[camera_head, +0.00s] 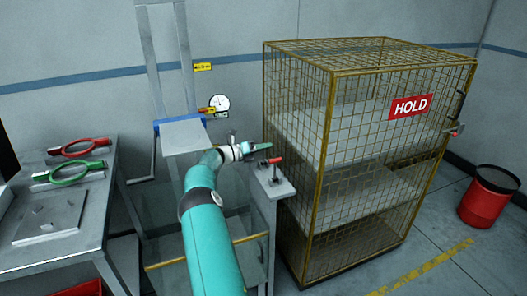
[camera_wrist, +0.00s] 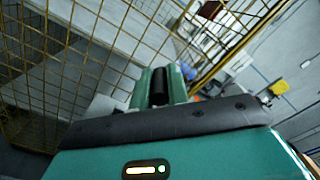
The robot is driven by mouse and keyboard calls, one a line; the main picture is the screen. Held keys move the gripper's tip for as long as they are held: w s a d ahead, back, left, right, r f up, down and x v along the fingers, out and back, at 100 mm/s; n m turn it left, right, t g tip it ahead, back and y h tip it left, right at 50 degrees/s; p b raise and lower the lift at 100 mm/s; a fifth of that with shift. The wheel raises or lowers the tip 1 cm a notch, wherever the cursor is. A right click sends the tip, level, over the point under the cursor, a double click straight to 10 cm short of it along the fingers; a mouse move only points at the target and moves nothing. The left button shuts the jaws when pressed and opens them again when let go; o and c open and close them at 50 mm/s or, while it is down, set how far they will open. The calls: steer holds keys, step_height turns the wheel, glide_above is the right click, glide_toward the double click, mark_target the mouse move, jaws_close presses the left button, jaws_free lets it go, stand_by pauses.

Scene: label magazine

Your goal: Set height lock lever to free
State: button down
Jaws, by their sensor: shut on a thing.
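My gripper (camera_head: 264,147) reaches right in the head view, with its teal fingertips close above a red-handled lever (camera_head: 275,161) on a small grey pedestal. In the wrist view, the teal fingers of my gripper (camera_wrist: 160,84) are closed around a dark piece (camera_wrist: 159,87). I cannot tell whether this dark piece belongs to the red-handled lever. No lever position marking is readable, so its setting cannot be told.
A yellow wire cage (camera_head: 333,150) with a red HOLD sign (camera_head: 410,107) stands close right of the pedestal (camera_head: 271,184). A blue-edged platform (camera_head: 183,138) and a round gauge (camera_head: 218,104) are behind my arm. A grey bench (camera_head: 98,215) stands left.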

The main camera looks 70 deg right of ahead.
steer(key=shift+w+d, duration=0.3)
steer(key=shift+w, duration=0.1)
steer(key=c, duration=1.4)
jaws_free()
steer(key=shift+s, duration=0.1)
steer(key=shift+o, duration=0.2)
steer(key=v, duration=0.7)
steer(key=shift+a, duration=0.2)
steer(key=shift+r, duration=0.1)
